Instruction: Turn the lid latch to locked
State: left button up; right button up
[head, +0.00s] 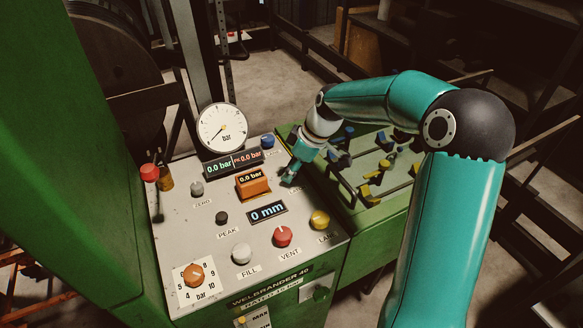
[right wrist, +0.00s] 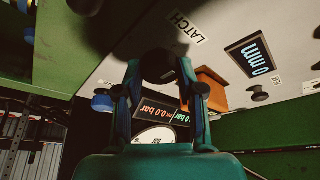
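My right gripper (head: 289,179) reaches down to the right edge of the grey control panel (head: 180,225), and its fingertips are small and partly hidden in the head view. In the right wrist view, the right gripper (right wrist: 159,68) has its two fingers on either side of a dark round knob, the lid latch (right wrist: 158,66), beside the LATCH label (right wrist: 187,27). The fingertips look closed against its sides. The latch's pointer and set position cannot be made out. My left gripper is not in view.
Red (head: 283,236) and yellow (head: 319,219) knobs are nearer the front. A green bench with a metal rail (head: 341,183) adjoins the panel at right.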

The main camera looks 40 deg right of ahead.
jog(key=shift+c, duration=1.1)
jog(key=m+h+b, duration=0.1)
jog(key=m, duration=0.1)
jog(key=m+h+b, duration=0.1)
jog(key=m+b, duration=0.1)
jog(key=m, duration=0.1)
jog(key=shift+a+t, duration=0.15)
jog(key=shift+t, duration=0.15)
jog(key=m+h+b, duration=0.1)
jog(key=m+b, duration=0.1)
jog(key=m+h+b, duration=0.1)
jog(key=m+b, duration=0.1)
jog(key=m, duration=0.1)
jog(key=shift+w+a+f+m, duration=0.1)
jog(key=shift+f+m, duration=0.05)
jog(key=shift+m, duration=0.15)
jog(key=m+g+h+b, duration=0.1)
jog(key=m+b, duration=0.1)
jog(key=m, duration=0.1)
jog(key=shift+m, duration=0.3)
jog(key=shift+a+r+m+g+h+b, duration=0.1)
jog(key=shift+m+g+h+b, duration=0.25)
jog(key=shift+m, duration=0.6)
jog(key=shift+r+m+g+h+b, duration=0.15)
jog(key=shift+m+g+b, duration=0.25)
jog(key=shift+m, duration=0.55)
